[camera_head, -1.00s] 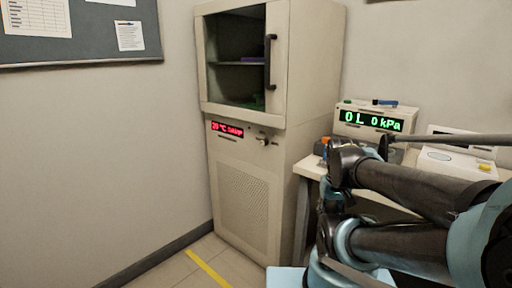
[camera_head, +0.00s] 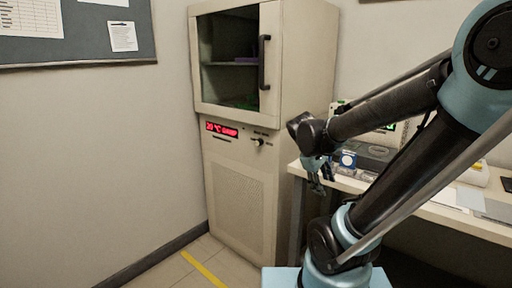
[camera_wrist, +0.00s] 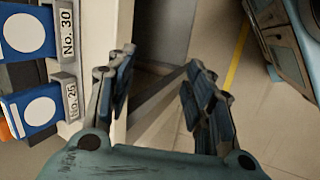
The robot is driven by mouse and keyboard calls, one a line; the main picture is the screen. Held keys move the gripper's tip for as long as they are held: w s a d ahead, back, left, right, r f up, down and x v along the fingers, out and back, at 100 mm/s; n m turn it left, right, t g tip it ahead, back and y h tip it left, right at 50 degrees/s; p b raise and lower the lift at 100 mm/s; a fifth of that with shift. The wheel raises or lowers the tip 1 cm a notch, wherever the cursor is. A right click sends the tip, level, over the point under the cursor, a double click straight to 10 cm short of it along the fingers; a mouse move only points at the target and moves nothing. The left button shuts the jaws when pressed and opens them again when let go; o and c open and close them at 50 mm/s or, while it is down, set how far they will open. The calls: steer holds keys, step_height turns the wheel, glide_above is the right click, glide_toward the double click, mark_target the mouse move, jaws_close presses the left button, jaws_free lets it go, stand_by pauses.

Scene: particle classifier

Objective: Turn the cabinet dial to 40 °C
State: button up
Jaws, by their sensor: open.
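The beige cabinet (camera_head: 228,200) stands against the wall in the head view, its base on the floor. Its red display (camera_head: 222,129) appears to read 20 °C with a word after it. The small dial (camera_head: 258,142) sits to the right of the display, below the upper door. My gripper (camera_head: 320,180) hangs pointing down to the right of the cabinet, near the left end of the bench, apart from the dial. In the wrist view my gripper (camera_wrist: 158,100) is open and empty, with floor between its fingers. The dial is not seen in the wrist view.
The bench (camera_head: 440,212) stands right of the cabinet with instruments on it. Blue boxes labelled No. 30 (camera_wrist: 25,32) and No. 25 (camera_wrist: 30,108) lie close left of my gripper in the wrist view. The upper door has a dark handle (camera_head: 264,62). Floor is clear before the cabinet.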

steer(key=w+a+r+n+t+h, duration=0.25)
steer(key=w+a+n, duration=0.35)
steer(key=w, duration=0.4)
steer(key=n+t+h, duration=0.4)
steer(key=n+t, duration=0.5)
steer(key=n, duration=0.3)
glide_toward(257, 144)
steer(key=x, duration=0.9)
steer(key=shift+d+r, duration=0.1)
steer(key=c, duration=1.1)
